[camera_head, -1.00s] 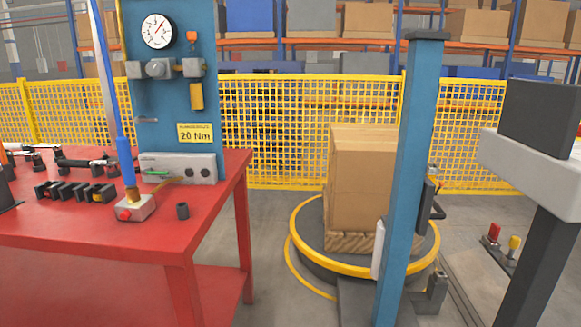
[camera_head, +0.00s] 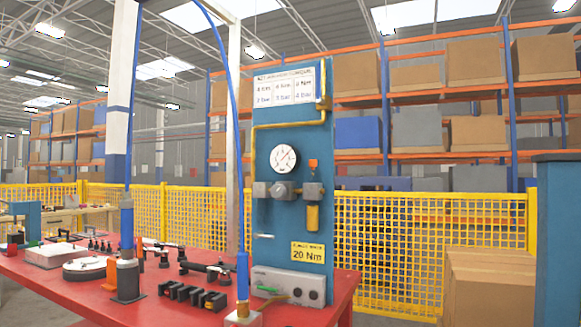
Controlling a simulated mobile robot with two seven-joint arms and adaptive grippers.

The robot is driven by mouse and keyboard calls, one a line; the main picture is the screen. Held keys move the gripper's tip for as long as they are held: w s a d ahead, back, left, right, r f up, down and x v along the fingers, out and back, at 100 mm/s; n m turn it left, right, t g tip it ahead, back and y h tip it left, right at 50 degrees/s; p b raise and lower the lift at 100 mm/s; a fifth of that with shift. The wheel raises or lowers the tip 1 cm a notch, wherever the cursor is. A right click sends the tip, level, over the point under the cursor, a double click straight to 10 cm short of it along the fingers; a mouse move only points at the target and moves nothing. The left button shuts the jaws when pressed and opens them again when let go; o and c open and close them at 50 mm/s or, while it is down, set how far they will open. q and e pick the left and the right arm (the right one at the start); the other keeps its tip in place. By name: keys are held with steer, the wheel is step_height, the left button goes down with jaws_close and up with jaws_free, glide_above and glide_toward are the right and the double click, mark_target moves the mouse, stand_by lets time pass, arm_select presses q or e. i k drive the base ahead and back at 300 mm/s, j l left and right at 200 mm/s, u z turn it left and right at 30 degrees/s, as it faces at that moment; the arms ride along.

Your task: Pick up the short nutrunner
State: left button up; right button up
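The red workbench (camera_head: 165,314) runs across the lower left. A black elongated tool (camera_head: 207,269) lies on it, left of the blue panel. A second dark tool (camera_head: 163,250) lies farther back. A blue and grey cylindrical tool (camera_head: 127,245) stands upright nearer the left, with a thin blue line rising above it. I cannot tell which of these is the short nutrunner. Neither of my grippers is in view.
A blue panel (camera_head: 291,213) with a gauge and a 20 Nm label stands at the bench's right. Cardboard boxes (camera_head: 487,285) stand right, before yellow fencing (camera_head: 385,255).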

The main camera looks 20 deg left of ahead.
mark_target(126, 205)
steer(key=u, duration=1.6)
